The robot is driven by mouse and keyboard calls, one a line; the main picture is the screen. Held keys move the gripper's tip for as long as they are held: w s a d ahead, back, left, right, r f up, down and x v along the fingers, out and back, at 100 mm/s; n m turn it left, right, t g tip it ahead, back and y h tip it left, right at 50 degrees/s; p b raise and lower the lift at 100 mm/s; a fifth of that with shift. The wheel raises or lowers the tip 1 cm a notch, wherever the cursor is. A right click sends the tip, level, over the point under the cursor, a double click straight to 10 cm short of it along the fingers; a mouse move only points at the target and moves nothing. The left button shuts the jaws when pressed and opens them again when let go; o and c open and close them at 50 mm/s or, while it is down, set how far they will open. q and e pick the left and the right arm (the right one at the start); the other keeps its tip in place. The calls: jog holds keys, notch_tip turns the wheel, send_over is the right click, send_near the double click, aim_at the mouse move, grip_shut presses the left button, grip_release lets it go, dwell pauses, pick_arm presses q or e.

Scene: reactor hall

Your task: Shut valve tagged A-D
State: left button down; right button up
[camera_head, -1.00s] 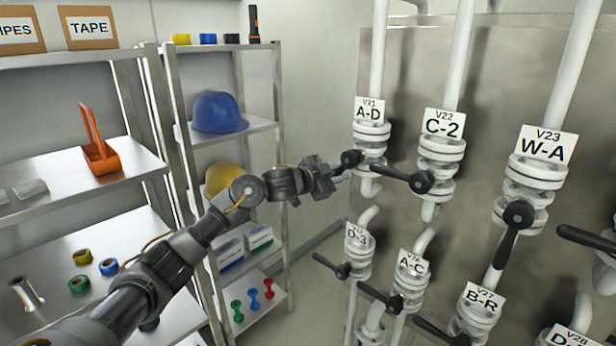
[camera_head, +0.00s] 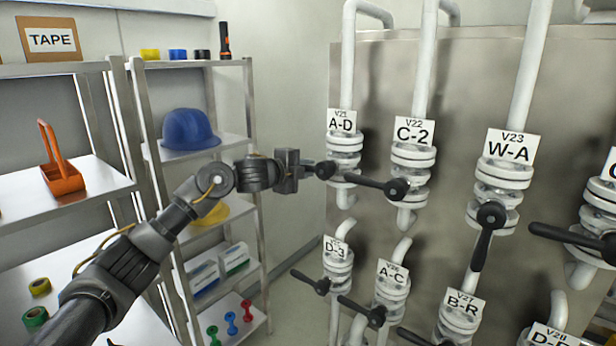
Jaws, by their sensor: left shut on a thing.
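The valve tagged A-D (camera_head: 343,150), also marked V21, is a white flanged valve on a vertical pipe at the upper middle. Its dark handle hub (camera_head: 325,170) faces me at the valve's lower left. My left gripper (camera_head: 304,171) is just left of this hub, shut on the A-D handle. The gripper's body hides most of the handle, so its exact angle is hard to tell. The black handle of valve C-2 (camera_head: 412,162) points left, with its end just below the A-D hub. My right gripper is not in view.
Valves W-A (camera_head: 502,180), D-3 (camera_head: 337,270), A-C (camera_head: 391,287) and B-R (camera_head: 461,318) stand close by with protruding black handles. Shelves at left hold a blue helmet (camera_head: 190,129) and an orange carrier (camera_head: 61,165). Narrow floor shows between shelves and valves.

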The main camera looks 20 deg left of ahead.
pick_arm(q)
jog(key=shift+a+r+m+t, duration=0.15)
jog(key=shift+r+m+t, duration=0.2)
jog(key=shift+r, duration=0.4)
jog(key=c, duration=1.3)
grip_release()
jog(key=shift+s+f, duration=0.1)
jog(key=shift+f, duration=0.05)
